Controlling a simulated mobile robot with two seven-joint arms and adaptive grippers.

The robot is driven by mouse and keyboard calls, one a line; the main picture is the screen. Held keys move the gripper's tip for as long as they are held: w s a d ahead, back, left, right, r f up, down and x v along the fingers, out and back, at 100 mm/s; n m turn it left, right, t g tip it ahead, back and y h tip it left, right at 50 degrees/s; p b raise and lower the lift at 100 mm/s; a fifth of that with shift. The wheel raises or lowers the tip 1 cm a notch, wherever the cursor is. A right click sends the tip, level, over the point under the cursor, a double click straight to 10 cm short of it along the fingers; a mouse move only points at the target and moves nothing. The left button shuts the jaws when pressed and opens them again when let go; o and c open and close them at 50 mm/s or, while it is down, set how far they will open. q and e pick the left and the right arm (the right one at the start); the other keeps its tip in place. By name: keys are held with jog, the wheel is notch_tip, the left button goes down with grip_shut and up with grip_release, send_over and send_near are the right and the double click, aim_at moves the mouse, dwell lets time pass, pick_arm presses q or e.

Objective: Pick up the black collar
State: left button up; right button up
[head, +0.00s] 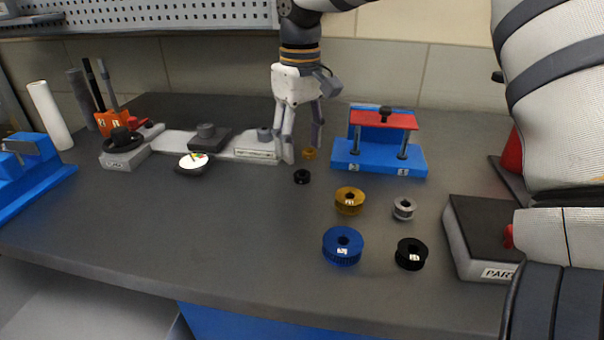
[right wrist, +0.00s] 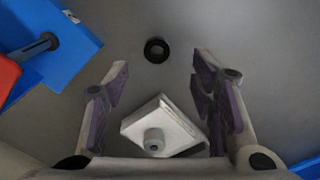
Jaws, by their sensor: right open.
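The black collar (head: 302,181) is a small ring lying flat on the grey bench, near the middle of the head view. It also shows in the right wrist view (right wrist: 148,53), just past the fingertips and between their lines. My right gripper (head: 303,151) points down above the bench, behind and above the collar. In the right wrist view my right gripper (right wrist: 161,64) has its fingers wide apart with no object gripped, and it does not touch the collar. My left gripper is not in view.
A blue stand with a red plate (head: 385,121) is to the right. A labelled white block (head: 255,154) is to the left. Brass (head: 349,208), blue (head: 343,257) and black (head: 411,262) pulleys lie in front. The left-front bench is clear.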

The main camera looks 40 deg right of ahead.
aim_at(302, 177)
jog(key=f, duration=0.6)
jog(key=shift+d, duration=0.2)
grip_shut()
